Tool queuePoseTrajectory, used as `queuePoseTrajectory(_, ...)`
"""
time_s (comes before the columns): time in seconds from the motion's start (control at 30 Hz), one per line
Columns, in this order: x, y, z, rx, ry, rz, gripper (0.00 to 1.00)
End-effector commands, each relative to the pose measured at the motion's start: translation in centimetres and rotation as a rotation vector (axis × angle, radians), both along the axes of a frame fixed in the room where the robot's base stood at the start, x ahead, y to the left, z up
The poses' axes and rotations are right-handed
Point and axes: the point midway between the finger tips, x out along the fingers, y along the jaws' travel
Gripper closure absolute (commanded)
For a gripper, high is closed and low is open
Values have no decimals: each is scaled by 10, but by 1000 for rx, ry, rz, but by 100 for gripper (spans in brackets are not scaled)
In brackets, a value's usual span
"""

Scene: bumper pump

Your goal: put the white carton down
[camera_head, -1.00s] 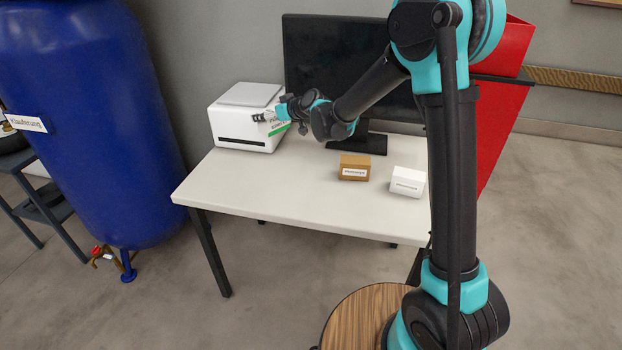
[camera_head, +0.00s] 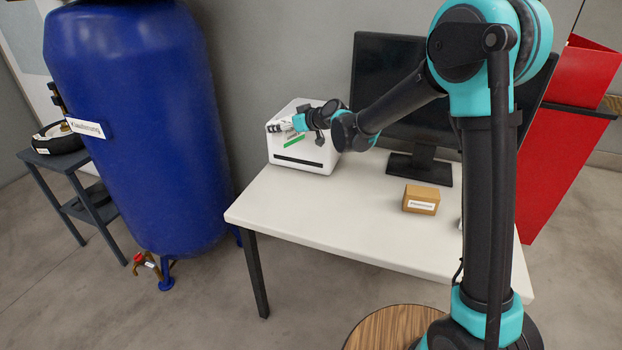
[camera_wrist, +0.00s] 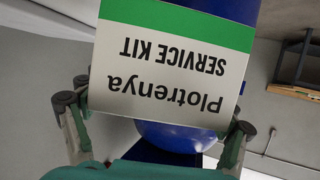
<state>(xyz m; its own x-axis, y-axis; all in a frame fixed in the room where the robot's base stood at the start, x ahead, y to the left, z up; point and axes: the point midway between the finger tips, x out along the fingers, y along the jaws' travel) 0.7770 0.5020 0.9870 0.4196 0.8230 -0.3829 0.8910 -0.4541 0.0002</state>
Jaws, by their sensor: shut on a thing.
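The white carton (camera_wrist: 165,75) has a green band and the words "Plotrenya SERVICE KIT", which read upside down in the wrist view. My gripper (camera_wrist: 154,114) is shut on it, with a finger at each side. In the head view my gripper (camera_head: 276,127) is in front of the white printer-like machine at the table's back left. The carton's green band (camera_head: 294,141) shows just below the gripper; its white body is hard to tell from the machine.
The white table (camera_head: 330,218) bears the white machine (camera_head: 328,160), a dark monitor (camera_head: 390,85) and a small brown box (camera_head: 421,199). Its front left is clear. A blue tank (camera_head: 135,130) stands left, with a dark side table (camera_head: 75,170) beyond it. My arm hides the table's right.

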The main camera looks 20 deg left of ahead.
Motion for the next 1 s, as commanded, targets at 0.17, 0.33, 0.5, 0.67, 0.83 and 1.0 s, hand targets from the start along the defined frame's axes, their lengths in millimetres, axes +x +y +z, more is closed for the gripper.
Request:
queuePoseTrajectory(0.17,1,0,-42,0,0,0,55)
queuePoseTrajectory(0.33,1,0,-84,0,0,0,55)
queuePoseTrajectory(0.5,1,0,-123,0,0,0,55)
queuePoseTrajectory(0.67,0,0,-144,0,0,-1,55)
queuePoseTrajectory(0.83,0,0,-153,0,0,0,55)
queuePoseTrajectory(1.0,0,0,-173,0,0,0,55)
